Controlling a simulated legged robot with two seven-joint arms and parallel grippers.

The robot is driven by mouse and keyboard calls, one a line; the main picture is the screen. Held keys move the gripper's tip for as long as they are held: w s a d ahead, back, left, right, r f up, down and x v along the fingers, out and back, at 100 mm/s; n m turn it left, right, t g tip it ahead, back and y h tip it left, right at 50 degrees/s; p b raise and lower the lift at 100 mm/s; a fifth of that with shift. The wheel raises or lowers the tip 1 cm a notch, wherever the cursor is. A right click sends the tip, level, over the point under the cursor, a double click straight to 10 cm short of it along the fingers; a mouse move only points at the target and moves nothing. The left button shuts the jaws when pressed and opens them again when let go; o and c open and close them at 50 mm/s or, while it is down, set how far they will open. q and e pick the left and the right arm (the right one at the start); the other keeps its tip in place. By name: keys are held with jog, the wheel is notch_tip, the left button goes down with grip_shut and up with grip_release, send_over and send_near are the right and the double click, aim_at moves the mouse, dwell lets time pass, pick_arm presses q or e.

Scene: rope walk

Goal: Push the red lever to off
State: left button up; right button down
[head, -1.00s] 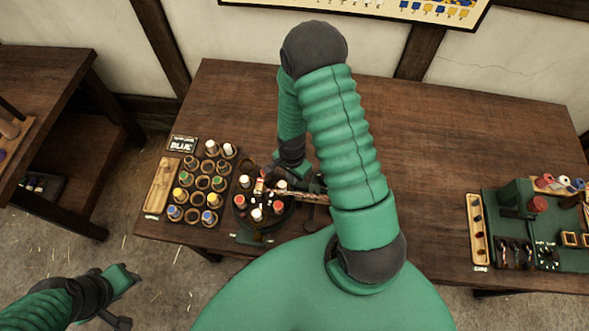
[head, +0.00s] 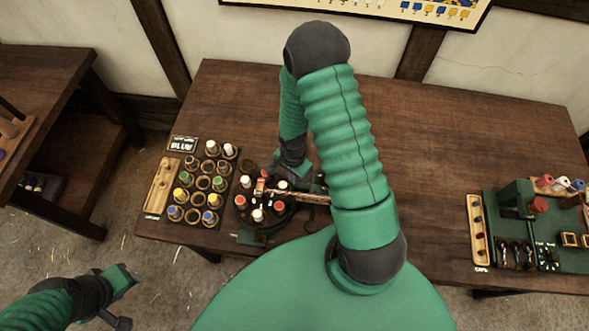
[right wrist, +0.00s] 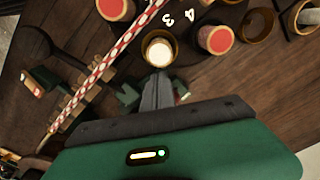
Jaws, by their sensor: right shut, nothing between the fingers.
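I cannot make out the red lever for certain. In the right wrist view a small red bit (right wrist: 183,92) shows beside green parts just behind my fingers, mostly hidden by them. My right gripper (right wrist: 157,80) is shut and empty, its fingertips just below a white-topped bobbin (right wrist: 158,48). In the head view the right gripper (head: 306,178) is at the right of the round dark bobbin wheel (head: 240,215), partly covered by my arm. A red-and-white striped rope (right wrist: 108,60) runs past it. My left gripper (head: 126,292) hangs off the table at lower left; its jaws are unclear.
A rack of coloured bobbins (head: 203,183) and a wooden tray (head: 161,184) stand left of the wheel. At the far right is a green station (head: 508,215) with a red knob (head: 538,205). The middle and back of the wooden table (head: 455,130) are clear.

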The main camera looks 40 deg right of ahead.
jog(key=shift+d+f, duration=0.15)
jog(key=shift+d, duration=0.5)
jog(key=shift+a+f+b, duration=0.25)
jog(key=shift+a+b, duration=0.05)
jog(key=shift+a, duration=0.1)
jog(key=shift+f, duration=0.25)
jog(key=shift+w+d, duration=0.25)
jog(key=shift+d, duration=0.3)
jog(key=shift+w+d, duration=0.6)
jog(key=shift+d, duration=0.05)
pick_arm(q)
jog(key=shift+d+f, duration=0.25)
jog(key=shift+d, duration=0.25)
